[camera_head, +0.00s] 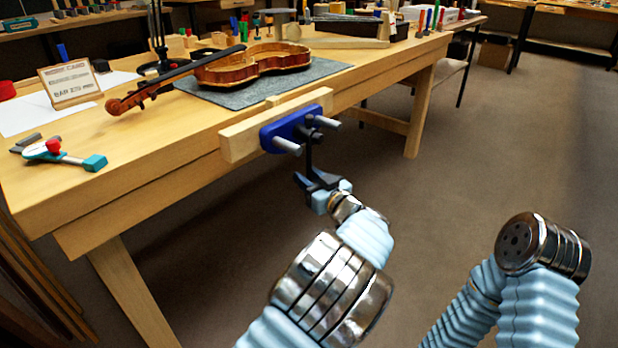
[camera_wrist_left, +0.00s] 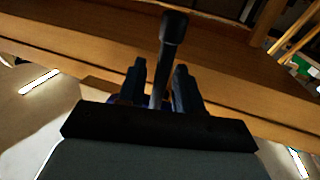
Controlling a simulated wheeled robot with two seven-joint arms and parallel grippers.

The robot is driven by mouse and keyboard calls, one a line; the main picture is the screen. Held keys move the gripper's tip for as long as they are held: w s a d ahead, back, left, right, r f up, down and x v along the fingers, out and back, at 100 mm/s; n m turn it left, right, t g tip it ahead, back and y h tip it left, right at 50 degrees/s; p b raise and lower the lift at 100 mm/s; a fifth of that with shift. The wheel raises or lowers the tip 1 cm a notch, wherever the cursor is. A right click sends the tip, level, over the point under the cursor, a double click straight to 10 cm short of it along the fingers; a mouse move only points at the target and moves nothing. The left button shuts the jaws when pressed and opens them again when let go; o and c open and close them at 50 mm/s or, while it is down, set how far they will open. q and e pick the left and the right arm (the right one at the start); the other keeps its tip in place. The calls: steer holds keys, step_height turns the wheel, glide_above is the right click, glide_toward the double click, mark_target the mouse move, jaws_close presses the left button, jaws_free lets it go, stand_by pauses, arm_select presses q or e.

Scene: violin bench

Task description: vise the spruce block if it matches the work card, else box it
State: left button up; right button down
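The vise (camera_head: 290,130) is on the bench's front edge, with a pale wooden jaw, a blue metal plate and a dark handle hanging below its screw. My left gripper (camera_head: 316,183) is at the lower end of this handle. In the left wrist view the handle (camera_wrist_left: 172,35) stands between the two dark fingers (camera_wrist_left: 160,82), with a small gap on each side. The work card (camera_head: 71,83) stands on the bench at the left; its small print is hard to read. I cannot single out the spruce block or the box. My right gripper is out of view.
A violin body with neck (camera_head: 250,66) lies partly on a grey mat (camera_head: 265,92). A teal-and-red tool (camera_head: 62,152) lies near the bench's left front corner. Jars, small blocks and tools crowd the bench's back. The floor (camera_head: 480,150) right of the bench is clear.

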arm_select(q)
jaws_close()
steer(key=shift+s, duration=0.1)
